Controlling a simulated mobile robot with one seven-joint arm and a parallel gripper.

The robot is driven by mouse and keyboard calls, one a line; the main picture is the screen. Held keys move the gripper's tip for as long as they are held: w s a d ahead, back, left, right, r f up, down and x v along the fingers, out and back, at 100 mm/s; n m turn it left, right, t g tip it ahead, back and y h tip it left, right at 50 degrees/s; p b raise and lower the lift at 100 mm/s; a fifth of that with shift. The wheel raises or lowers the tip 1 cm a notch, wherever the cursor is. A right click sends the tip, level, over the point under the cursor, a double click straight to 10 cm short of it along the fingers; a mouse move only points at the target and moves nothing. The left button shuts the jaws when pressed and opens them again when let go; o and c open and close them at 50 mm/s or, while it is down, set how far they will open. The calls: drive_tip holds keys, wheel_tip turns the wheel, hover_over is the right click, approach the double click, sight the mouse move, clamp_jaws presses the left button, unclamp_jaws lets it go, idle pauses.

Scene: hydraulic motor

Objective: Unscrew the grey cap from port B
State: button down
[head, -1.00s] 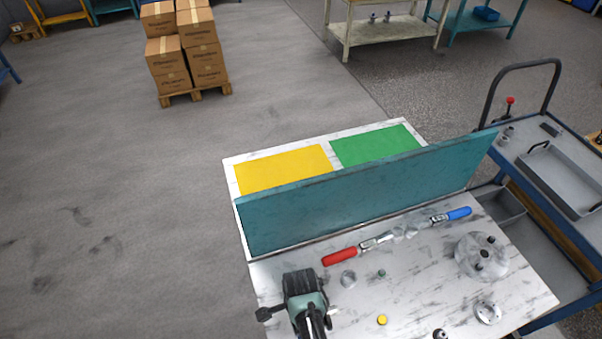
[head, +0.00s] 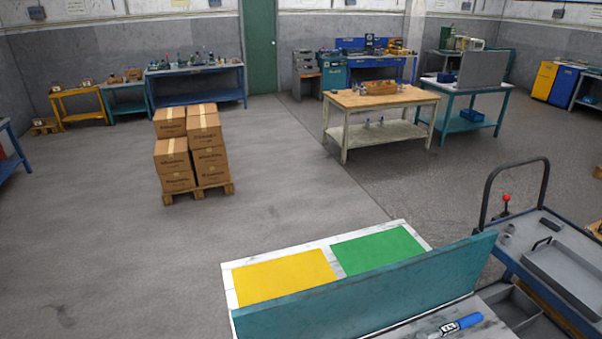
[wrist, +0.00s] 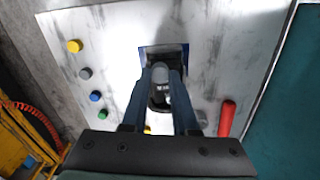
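In the wrist view, my gripper (wrist: 161,72) points at a dark part with a rounded grey top (wrist: 160,70), which shows between the two fingers. The grey top could be the grey cap on port B, but I see no port label. A small gap shows on each side, too blurred to tell whether the fingers touch it. The part stands in front of a dark blue-edged block or opening (wrist: 165,50). The fingers hide much of its lower body. My gripper is outside the head view.
Yellow (wrist: 74,46), grey (wrist: 85,74), blue (wrist: 96,97) and green (wrist: 103,114) round pieces line the left of the bench top. A red handle (wrist: 227,118) lies at right. In the head view, a teal panel (head: 370,297) stands across the bench.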

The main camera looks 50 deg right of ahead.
drive_tip(key=n, duration=0.5)
drive_tip(key=shift+n, duration=0.4)
drive_tip(key=n, duration=0.4)
drive_tip(key=shift+n+p, duration=0.3)
drive_tip(key=shift+p, duration=0.1)
drive_tip(key=c, duration=0.9)
unclamp_jaws()
drive_tip(key=shift+r, duration=0.1)
